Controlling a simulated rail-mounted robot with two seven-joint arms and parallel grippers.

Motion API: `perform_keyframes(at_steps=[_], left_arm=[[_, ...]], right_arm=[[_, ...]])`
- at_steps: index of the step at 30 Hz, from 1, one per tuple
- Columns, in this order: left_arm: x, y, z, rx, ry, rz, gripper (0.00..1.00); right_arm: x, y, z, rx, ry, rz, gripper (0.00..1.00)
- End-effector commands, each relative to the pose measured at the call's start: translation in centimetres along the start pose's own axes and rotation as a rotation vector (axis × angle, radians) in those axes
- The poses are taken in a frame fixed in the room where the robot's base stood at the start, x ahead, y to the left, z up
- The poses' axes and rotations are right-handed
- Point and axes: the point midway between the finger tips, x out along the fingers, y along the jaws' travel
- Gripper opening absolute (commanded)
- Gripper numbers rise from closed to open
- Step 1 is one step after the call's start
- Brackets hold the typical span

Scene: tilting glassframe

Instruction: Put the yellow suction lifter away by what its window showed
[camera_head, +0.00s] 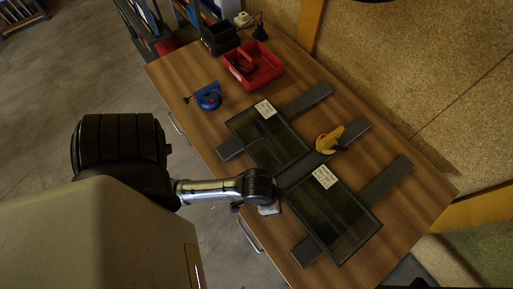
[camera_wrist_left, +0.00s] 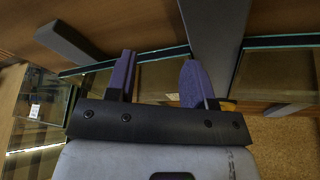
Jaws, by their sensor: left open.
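The yellow suction lifter (camera_head: 328,139) sits near the middle grey bar, between the far ends of two glass panes. Its window is too small to read. A sliver of yellow shows behind my right-hand finger in the left wrist view. A blue suction lifter (camera_head: 208,96) lies on the wooden table, left of the panes. My left gripper (camera_wrist_left: 158,76) is open with nothing between its fingers. In the head view its arm reaches to the table's near edge, short of the yellow lifter, and its fingers are mostly hidden. My right gripper is not in view.
The left glass pane (camera_head: 268,142) and right glass pane (camera_head: 335,222) lie across grey bars, each with a white label. A red tray (camera_head: 253,66) and black bin (camera_head: 220,38) stand at the table's far left. Bare wood (camera_head: 180,72) lies left of the blue lifter.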

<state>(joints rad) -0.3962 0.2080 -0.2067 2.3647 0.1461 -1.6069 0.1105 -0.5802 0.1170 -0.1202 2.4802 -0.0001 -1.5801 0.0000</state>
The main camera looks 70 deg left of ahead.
Motion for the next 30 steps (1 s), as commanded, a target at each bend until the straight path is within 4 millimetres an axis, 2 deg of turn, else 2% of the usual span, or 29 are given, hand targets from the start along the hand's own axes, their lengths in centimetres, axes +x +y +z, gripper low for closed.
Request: perform_keyframes(at_steps=[1, 6, 7, 12, 25, 28, 30], left_arm=[[-0.6, -0.1, 1.4, -0.011, -0.001, -0.018, 0.48], [-2.1, -1.0, 3.9, -0.019, -0.003, -0.083, 0.49], [-2.2, -1.1, 4.2, -0.019, -0.005, -0.090, 0.52], [-2.7, -1.4, 4.8, -0.020, -0.007, -0.111, 0.52], [-2.7, -1.5, 4.5, -0.019, -0.001, -0.111, 0.52], [-2.9, -1.8, 2.8, -0.016, 0.038, -0.118, 0.52], [-3.4, -2.3, 0.3, -0.010, 0.094, -0.130, 0.52]], right_arm=[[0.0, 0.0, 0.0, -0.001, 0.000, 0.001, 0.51], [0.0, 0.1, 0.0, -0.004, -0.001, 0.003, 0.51], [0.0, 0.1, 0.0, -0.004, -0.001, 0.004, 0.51], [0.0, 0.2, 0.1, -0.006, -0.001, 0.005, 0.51], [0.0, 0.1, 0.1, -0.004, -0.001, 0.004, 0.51], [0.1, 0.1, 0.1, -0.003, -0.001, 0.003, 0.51], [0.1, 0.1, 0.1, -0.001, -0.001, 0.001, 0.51]])
